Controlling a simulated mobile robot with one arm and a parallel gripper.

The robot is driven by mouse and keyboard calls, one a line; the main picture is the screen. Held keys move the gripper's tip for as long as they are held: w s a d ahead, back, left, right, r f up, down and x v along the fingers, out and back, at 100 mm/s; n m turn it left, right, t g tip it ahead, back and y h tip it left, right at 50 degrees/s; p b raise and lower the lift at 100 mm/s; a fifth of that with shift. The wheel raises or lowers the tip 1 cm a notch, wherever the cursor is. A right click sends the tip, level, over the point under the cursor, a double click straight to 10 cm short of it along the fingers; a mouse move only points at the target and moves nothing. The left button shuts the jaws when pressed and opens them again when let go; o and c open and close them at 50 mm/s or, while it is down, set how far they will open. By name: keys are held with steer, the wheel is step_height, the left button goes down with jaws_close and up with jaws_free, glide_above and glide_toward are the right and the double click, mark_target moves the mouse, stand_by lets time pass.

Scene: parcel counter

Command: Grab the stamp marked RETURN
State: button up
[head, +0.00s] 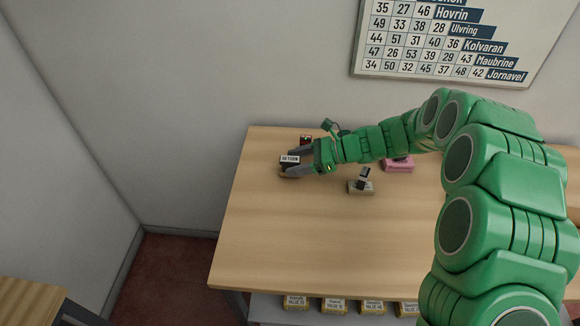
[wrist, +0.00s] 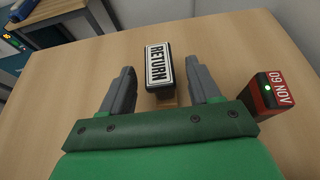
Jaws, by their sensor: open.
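The RETURN stamp (head: 290,159) stands near the left end of the wooden counter in the head view. In the wrist view the RETURN stamp (wrist: 158,66) has a black head with a white label and a wooden part below it. My gripper (head: 294,163) is open around the stamp. In the wrist view the two grey fingers of my gripper (wrist: 163,84) are on either side of the stamp, with a visible gap on each side. Part of the stamp's lower end is hidden by my gripper.
A red date stamp reading 09 NOV (wrist: 270,92) stands close beside my right finger in the wrist view. A grey-based stamp (head: 361,184) and a pink item (head: 399,164) are farther right on the counter (head: 300,240). The counter's front is clear.

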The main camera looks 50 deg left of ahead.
mark_target(284, 165)
steer(key=shift+x, duration=2)
steer(key=c, duration=1.1)
